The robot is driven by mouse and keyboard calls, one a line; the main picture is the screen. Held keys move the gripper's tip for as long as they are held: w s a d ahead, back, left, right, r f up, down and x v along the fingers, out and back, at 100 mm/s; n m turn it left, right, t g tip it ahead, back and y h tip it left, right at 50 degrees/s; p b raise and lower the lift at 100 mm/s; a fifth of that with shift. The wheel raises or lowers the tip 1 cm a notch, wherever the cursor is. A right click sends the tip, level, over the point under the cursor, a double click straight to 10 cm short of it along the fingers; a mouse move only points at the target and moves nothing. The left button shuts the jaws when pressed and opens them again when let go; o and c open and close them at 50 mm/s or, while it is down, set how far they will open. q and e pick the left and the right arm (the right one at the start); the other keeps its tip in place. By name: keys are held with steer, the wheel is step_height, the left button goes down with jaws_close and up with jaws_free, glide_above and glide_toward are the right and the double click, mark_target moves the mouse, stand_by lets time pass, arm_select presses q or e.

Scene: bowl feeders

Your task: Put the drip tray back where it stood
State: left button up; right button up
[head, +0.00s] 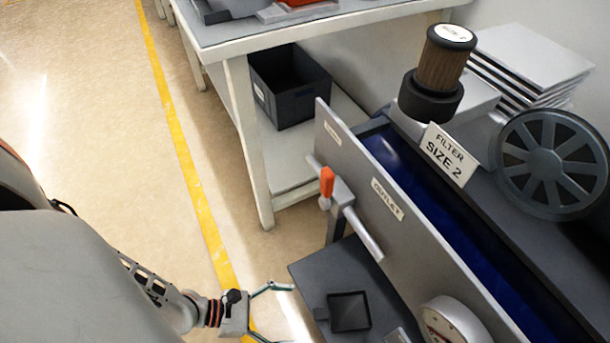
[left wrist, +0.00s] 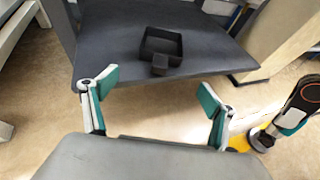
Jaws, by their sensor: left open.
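The drip tray (head: 348,311) is a small black square tray with a low rim. It lies on a dark grey shelf (head: 309,272) below the outlet. In the left wrist view the tray (left wrist: 176,37) sits ahead, with its short tab handle (left wrist: 160,68) pointing towards my gripper. My left gripper (head: 290,315) is open and empty, just off the shelf's left edge in the head view. In the left wrist view its fingers (left wrist: 158,90) are spread on either side of the handle's line, short of it and apart from it. My right gripper is not seen.
A grey panel with an outlet pipe (head: 362,233) and orange-handled valve (head: 327,182) rises beside the shelf. A round gauge (head: 455,322) is at the panel's near end. A white table (head: 240,120) with a dark bin (head: 290,85) below stands behind. The left floor is clear.

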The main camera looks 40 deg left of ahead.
arm_select(q)
steer(key=v, duration=0.3)
steer(key=shift+s+a+r, duration=0.1)
steer(key=shift+s+r, duration=0.05)
steer(key=shift+r, duration=0.05)
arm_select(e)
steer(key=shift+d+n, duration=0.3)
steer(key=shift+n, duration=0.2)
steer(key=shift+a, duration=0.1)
